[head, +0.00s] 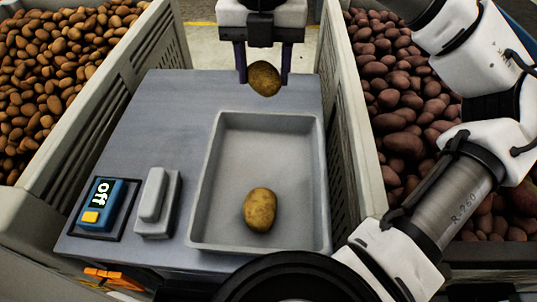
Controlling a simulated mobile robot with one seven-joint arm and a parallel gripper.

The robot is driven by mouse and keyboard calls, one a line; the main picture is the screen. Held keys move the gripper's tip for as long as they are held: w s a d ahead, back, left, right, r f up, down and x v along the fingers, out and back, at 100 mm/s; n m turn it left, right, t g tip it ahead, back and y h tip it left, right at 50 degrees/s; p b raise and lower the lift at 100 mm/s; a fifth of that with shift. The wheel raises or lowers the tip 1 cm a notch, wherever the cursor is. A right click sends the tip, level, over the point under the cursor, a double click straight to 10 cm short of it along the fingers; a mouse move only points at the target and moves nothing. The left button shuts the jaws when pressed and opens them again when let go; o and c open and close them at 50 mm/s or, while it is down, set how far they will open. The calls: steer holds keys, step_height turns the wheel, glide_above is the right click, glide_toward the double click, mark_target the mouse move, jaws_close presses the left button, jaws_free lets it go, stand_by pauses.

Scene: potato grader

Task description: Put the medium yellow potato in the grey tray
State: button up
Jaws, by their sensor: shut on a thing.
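My gripper (263,76) is at the top middle, above the far edge of the grey tray. Its two dark purple fingers are shut on a roundish yellow-brown potato (265,79), held up clear of the tray. The grey tray (200,190) is shallow and rectangular and sits on a grey worktop. A second yellow-brown potato (259,209) lies in the tray's near half. The held one looks a little smaller, but it is farther away, so I cannot compare their sizes surely.
A crate of brown potatoes (150,75) is at left. A crate of reddish potatoes (343,130) is at right. The worktop's far left is clear.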

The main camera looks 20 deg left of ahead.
step_height(320, 180, down, 18)
steer(key=shift+f+b, duration=0.1)
steer(key=shift+b, duration=0.45)
steer(key=shift+f, duration=0.2)
steer(key=o, duration=1)
steer(key=shift+o, duration=0.2)
step_height(320, 180, up, 12)
steer(key=shift+r+p, duration=0.25)
steer(key=shift+p, duration=0.2)
